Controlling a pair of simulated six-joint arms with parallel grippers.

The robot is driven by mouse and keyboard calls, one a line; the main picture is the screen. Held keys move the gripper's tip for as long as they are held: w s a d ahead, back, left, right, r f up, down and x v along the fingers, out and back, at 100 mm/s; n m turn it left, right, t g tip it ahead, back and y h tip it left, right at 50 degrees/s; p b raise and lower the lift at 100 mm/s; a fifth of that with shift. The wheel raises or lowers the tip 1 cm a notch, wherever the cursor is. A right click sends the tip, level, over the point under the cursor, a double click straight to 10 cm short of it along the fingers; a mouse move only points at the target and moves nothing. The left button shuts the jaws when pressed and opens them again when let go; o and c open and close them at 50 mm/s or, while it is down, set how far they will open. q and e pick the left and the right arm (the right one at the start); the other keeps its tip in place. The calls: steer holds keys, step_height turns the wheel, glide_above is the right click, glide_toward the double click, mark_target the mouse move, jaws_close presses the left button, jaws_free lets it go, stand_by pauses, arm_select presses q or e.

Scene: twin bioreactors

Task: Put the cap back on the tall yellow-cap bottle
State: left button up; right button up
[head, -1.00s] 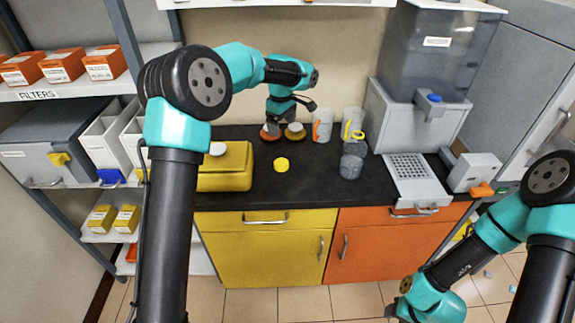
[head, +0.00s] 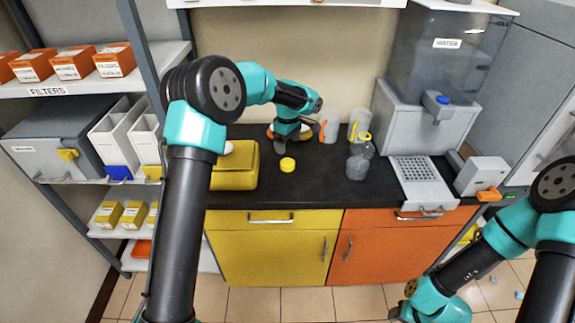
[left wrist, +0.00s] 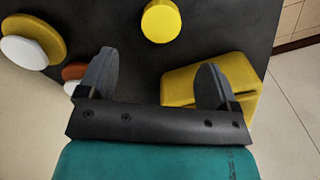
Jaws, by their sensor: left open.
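A loose yellow cap (head: 287,164) lies on the black bench top, and it also shows at the top of the left wrist view (left wrist: 161,21). A clear grey bottle (head: 358,162) with a yellow ring at its neck stands upright to the right of the cap; its top appears uncapped. My left gripper (head: 287,138) is behind the cap in the head view, apart from it. In the left wrist view its two fingers (left wrist: 155,80) are spread with nothing between them. My right arm shows at lower right, but its fingers are out of view.
A yellow container (head: 234,168) stands left of the cap. Two pale vessels with orange (head: 329,127) and yellow (head: 358,122) marks stand at the back. A yellow-and-white round piece (left wrist: 30,40) is near my left gripper. A perforated grey tray (head: 417,172) is at right.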

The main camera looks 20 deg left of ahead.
arm_select(q)
glide_above(287, 162)
steer(key=shift+d+f, duration=0.1)
steer(key=shift+f, duration=1.95)
steer(key=shift+s+f, duration=0.1)
steer(key=shift+f, duration=2.55)
steer(key=c, duration=1)
steer(key=shift+r, duration=0.15)
steer(key=shift+r, duration=1.75)
steer(key=s+d, duration=0.1)
steer(key=s, duration=0.4)
steer(key=s+d+r, duration=0.1)
steer(key=s+d, duration=0.1)
steer(key=s, duration=0.3)
steer(key=s+d, duration=0.2)
steer(key=s, duration=0.3)
steer(key=shift+d+r, duration=0.1)
steer(key=shift+r, duration=0.05)
